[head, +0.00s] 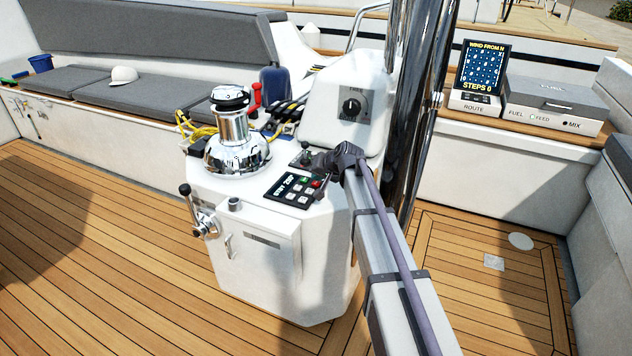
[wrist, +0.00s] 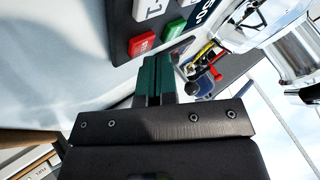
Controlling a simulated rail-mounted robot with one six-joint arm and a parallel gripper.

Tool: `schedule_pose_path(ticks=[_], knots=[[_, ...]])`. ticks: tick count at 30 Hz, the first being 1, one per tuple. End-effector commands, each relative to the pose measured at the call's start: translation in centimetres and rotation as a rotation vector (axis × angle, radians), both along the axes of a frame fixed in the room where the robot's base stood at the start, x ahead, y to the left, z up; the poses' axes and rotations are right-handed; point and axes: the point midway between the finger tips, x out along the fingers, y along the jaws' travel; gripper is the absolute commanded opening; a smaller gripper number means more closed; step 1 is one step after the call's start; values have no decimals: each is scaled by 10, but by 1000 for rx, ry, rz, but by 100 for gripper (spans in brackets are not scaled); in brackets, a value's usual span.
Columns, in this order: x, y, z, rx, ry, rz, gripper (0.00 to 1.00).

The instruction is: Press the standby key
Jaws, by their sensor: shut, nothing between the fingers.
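A black control panel (head: 290,190) with a small display and several keys lies on the sloping white top of the console (head: 265,265). The red key (wrist: 141,43), the green key (wrist: 174,29) and a white key (wrist: 150,8) show close up in the wrist view. The key labels are too small or cut off, so I cannot tell which key is standby. My gripper (head: 325,161) is just beyond the panel's upper right side in the head view. In the wrist view its teal fingers (wrist: 157,65) are shut and empty, near the red and green keys. Contact cannot be told.
A chrome winch (head: 232,135) and a small lever (head: 305,152) stand on the console. A dial housing (head: 347,108) rises behind my gripper. A steel pole (head: 420,100) is to the right. A crank handle (head: 201,215) sticks out at the console's left side.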

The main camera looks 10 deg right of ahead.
Motion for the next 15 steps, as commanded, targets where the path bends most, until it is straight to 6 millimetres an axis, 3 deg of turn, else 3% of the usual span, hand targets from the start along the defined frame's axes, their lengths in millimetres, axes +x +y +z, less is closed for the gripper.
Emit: schedule_pose_path(ticks=[3,15], knots=[[0,0,10,0,0,0,0],[0,0,12,0,0,0,0]])
